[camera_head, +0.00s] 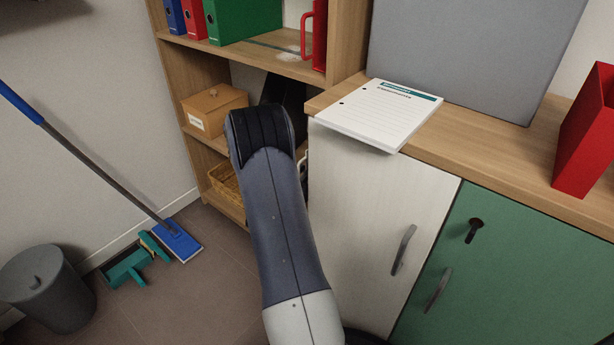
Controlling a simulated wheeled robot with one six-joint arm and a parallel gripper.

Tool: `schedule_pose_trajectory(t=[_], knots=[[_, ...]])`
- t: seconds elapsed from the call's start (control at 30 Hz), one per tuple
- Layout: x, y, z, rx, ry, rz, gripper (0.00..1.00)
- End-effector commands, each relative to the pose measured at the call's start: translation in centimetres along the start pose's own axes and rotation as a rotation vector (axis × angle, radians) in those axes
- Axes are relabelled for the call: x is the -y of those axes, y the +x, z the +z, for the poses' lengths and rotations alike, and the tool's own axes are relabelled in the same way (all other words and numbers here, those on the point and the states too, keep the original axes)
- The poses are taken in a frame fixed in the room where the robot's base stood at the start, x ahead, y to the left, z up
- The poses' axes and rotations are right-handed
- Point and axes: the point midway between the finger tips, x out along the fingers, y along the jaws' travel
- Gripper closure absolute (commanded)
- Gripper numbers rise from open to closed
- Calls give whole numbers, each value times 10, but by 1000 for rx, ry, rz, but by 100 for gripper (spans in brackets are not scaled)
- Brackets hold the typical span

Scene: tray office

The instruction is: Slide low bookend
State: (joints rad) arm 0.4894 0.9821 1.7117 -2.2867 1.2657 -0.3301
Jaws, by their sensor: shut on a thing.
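My arm reaches from the bottom centre toward the wooden shelf unit (172,70). My gripper is not visible; the arm's dark upper part hides what lies behind it. A red upright piece (319,40) with a loop-like edge stands at the right end of the upper shelf; it may be a bookend, but I cannot tell. A dark slanted panel (287,92) shows partly behind my arm on the middle shelf; I cannot tell what it is. No thing is clearly recognisable as the low bookend.
Blue, red and green binders (240,18) stand on the upper shelf. A cardboard box (213,108) and a wicker basket (224,186) sit lower. A cabinet (375,215) stands close right, with a notepad (380,113) overhanging its edge. A bin (45,290) and mop (178,241) are left.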

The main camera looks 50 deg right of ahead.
Motion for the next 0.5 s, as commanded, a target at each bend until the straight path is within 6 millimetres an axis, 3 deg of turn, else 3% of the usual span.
schedule_pose_trajectory(t=[0.1,0.23,0.5], knots=[[-31,4,-1,3,3,10,100],[-56,10,-1,3,1,10,100],[-78,13,0,0,-1,9,100]])
